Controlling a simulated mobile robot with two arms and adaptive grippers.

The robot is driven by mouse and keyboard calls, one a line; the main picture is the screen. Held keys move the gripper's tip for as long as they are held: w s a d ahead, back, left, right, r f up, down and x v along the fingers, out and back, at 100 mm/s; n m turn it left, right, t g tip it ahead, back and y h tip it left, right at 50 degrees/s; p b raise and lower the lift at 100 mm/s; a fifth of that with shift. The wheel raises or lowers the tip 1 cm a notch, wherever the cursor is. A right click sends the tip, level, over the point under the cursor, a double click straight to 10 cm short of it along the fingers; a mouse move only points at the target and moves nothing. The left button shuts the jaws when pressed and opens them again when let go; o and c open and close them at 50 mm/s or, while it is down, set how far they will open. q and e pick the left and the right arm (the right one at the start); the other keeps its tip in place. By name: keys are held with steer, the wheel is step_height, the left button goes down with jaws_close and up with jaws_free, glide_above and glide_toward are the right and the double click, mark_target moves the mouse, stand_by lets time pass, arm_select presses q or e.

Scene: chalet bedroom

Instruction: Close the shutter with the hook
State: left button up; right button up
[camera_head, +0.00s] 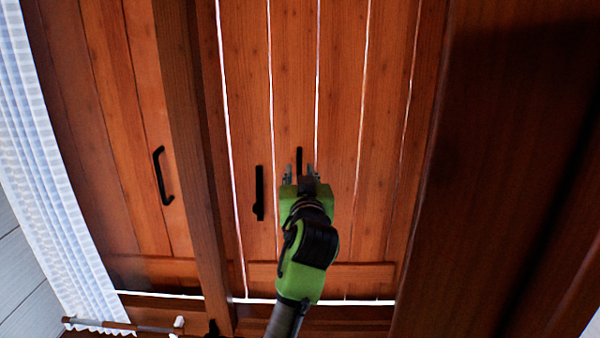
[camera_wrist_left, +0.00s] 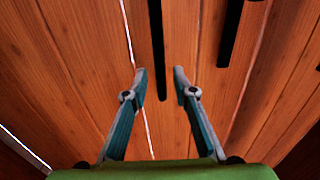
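The shutter (camera_head: 340,120) is a wall of reddish-brown wooden planks with bright light showing through thin gaps. Two dark upright bars are on it: a black bar (camera_head: 259,193) left of my left gripper, and a second black bar (camera_head: 299,160) just beyond its fingertips. I cannot tell which is the hook. My left gripper (camera_head: 301,172), green, points up at the planks with its fingers apart and empty. In the left wrist view one black bar (camera_wrist_left: 157,50) shows between the fingertips and another dark bar (camera_wrist_left: 235,30) to the right. Contact cannot be told. My right gripper is not in view.
A wooden post (camera_head: 190,150) separates this shutter from a left panel with a black handle (camera_head: 162,175). A white curtain (camera_head: 45,170) hangs at far left. A dark wooden part (camera_head: 500,170) fills the right side. A lower wooden rail (camera_head: 350,272) crosses the planks.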

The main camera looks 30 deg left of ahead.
arm_select(q)
steer(key=v, duration=0.6)
steer(key=shift+s+d, duration=0.2)
steer(key=shift+s, duration=0.1)
steer(key=shift+r, duration=0.1)
